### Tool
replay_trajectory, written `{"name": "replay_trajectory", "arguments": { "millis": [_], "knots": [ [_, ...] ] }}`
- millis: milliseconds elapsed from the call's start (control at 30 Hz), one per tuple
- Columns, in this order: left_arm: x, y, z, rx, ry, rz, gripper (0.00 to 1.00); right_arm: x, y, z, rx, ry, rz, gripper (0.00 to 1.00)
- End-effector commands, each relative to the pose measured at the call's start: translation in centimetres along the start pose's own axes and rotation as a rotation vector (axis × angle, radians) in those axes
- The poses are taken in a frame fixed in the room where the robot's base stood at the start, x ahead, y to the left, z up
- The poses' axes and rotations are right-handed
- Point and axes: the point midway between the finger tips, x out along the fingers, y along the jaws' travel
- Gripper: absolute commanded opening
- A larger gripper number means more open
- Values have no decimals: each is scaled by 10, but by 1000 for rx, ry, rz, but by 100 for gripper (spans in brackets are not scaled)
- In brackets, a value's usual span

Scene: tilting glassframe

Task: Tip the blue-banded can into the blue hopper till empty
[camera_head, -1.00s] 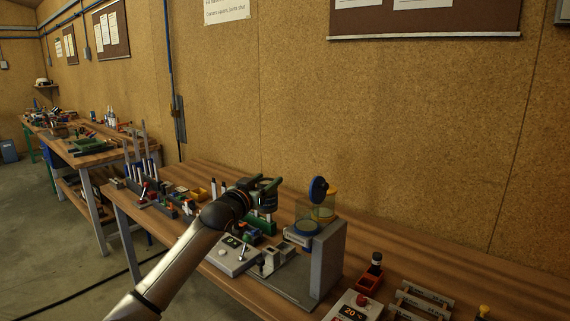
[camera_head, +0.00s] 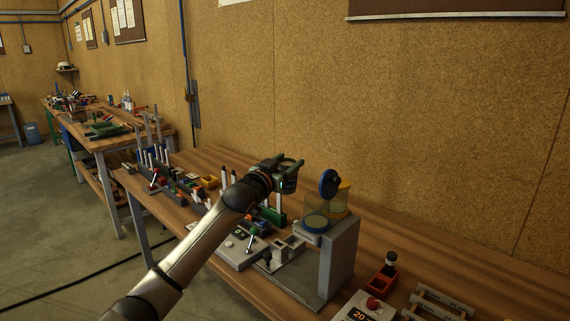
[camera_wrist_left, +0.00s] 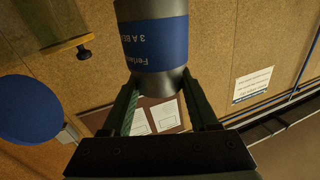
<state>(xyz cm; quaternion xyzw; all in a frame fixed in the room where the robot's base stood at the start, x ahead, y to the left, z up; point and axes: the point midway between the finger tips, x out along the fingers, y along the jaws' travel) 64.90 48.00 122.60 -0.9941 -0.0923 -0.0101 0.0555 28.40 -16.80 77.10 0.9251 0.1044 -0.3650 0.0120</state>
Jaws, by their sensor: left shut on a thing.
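The blue-banded can (camera_head: 288,184) is dark grey with a wide blue label band. In the left wrist view the can (camera_wrist_left: 155,42) fills the top middle, its lettering upside down. My left gripper (camera_head: 284,166) is shut on the can and holds it above the bench, left of the hoppers and apart from them. The blue hopper (camera_head: 316,221) is a clear container with a blue rim on a grey stand. A round blue disc (camera_head: 329,183) stands upright above it. The can's mouth and contents are hidden, and I cannot tell its exact tilt. My right gripper is out of view.
A yellow-rimmed hopper (camera_head: 343,199) stands just behind the blue one. The grey stand (camera_head: 338,262) rises at their right. A control box with a green-knobbed lever (camera_head: 243,248) lies below the arm. A red bin (camera_head: 382,281) is at right. Bench beyond the hoppers is mostly clear.

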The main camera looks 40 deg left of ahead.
Motion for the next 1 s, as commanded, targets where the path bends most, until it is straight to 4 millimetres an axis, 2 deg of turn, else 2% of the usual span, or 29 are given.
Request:
{"name": "replay_trajectory", "arguments": {
  "millis": [533,867,1000],
  "knots": [
    [-15,54,-4,588,161,2,0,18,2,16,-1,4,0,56],
    [-23,83,-7,1159,314,1,0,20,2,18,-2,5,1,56],
    [-22,82,-6,1468,394,0,0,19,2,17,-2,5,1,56]
  ]
}}
